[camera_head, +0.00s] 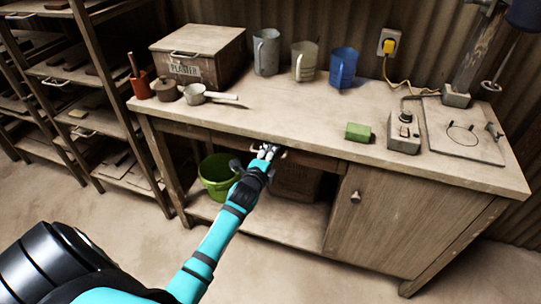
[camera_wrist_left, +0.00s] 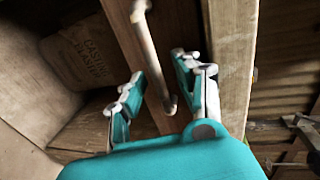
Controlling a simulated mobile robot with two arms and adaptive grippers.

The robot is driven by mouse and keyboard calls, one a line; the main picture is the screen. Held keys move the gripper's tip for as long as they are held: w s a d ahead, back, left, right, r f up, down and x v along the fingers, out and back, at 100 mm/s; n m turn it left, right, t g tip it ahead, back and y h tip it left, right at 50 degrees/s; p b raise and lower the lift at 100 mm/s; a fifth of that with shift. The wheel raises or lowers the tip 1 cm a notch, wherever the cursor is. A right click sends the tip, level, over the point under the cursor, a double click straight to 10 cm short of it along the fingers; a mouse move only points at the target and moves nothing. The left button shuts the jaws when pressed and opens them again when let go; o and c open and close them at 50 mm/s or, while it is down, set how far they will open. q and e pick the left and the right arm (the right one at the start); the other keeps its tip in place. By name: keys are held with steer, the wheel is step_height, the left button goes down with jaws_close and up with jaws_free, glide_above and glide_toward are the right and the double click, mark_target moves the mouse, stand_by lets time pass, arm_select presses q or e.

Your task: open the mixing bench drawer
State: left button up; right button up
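The wooden mixing bench (camera_head: 290,110) stands ahead, and its drawer front (camera_head: 318,161) sits under the top, looking flush and closed. My left gripper (camera_head: 266,152) is at the drawer's handle and partly hides it. In the left wrist view the pale bar handle (camera_wrist_left: 152,48) runs along the drawer front (camera_wrist_left: 178,22). The left gripper (camera_wrist_left: 157,88) is open there, with one finger on each side of the handle's lower end. I cannot tell whether either finger touches it. My right gripper is not in view.
Below the drawer are an open shelf with a green bucket (camera_head: 214,176) and a sack (camera_wrist_left: 88,48). A cabinet door (camera_head: 378,222) is to the right. The bench top holds a plaster box (camera_head: 196,62), jugs and a green block (camera_head: 358,132). The floor in front is clear.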

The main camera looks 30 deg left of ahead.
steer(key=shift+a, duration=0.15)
arm_select(q)
jaws_close()
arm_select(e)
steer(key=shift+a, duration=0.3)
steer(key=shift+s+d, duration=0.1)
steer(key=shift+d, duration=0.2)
